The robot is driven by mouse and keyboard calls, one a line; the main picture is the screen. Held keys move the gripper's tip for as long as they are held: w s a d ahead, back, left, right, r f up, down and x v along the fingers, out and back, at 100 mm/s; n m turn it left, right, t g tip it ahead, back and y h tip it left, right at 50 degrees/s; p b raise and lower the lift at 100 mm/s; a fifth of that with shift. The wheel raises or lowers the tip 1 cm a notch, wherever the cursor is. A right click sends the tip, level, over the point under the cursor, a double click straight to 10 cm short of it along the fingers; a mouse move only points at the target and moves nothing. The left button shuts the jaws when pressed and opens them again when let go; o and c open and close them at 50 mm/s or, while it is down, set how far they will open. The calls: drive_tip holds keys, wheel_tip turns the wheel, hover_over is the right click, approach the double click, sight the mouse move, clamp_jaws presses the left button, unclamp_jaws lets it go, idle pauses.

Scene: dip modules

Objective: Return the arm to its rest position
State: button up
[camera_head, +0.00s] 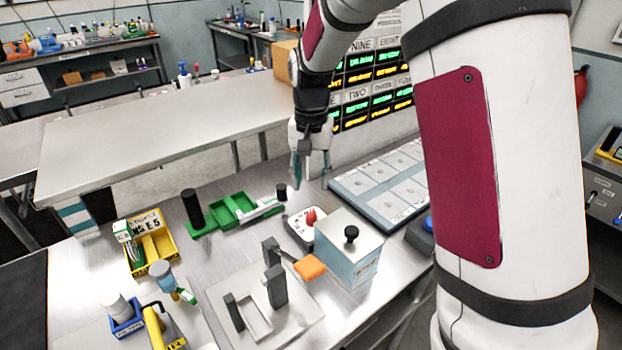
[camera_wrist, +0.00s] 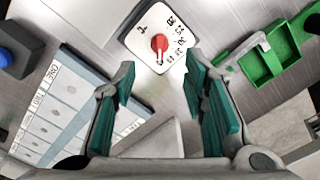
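My gripper (camera_head: 311,170) hangs from my arm above the steel workbench (camera_head: 170,255), to the right of the green tray and behind the white dial box. In the wrist view, my gripper (camera_wrist: 162,105) has its two teal-padded fingers spread apart with nothing between them. The white dial box (camera_head: 300,232) with a red knob lies beyond the fingertips, and it also shows in the wrist view (camera_wrist: 142,48). My arm runs down from the top and covers the right part of the head view.
A green tray (camera_head: 222,214), a labelled panel (camera_head: 352,186) and a light blue box (camera_head: 345,262) stand near the gripper. Yellow (camera_head: 165,240) and blue holders (camera_head: 127,328) are at left. The rear table (camera_head: 150,130) is largely clear.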

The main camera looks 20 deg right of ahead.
drive_tip(key=s+r+n+t, duration=0.2)
drive_tip(key=s+r, duration=0.9)
drive_tip(key=r, duration=0.1)
drive_tip(key=s+r+n+t, duration=0.2)
drive_tip(key=s+n+t, duration=0.1)
drive_tip(key=s, duration=1.3)
drive_tip(key=shift+d+r+n, duration=0.2)
drive_tip(key=shift+r+n, duration=0.1)
drive_tip(key=shift+o, duration=0.5)
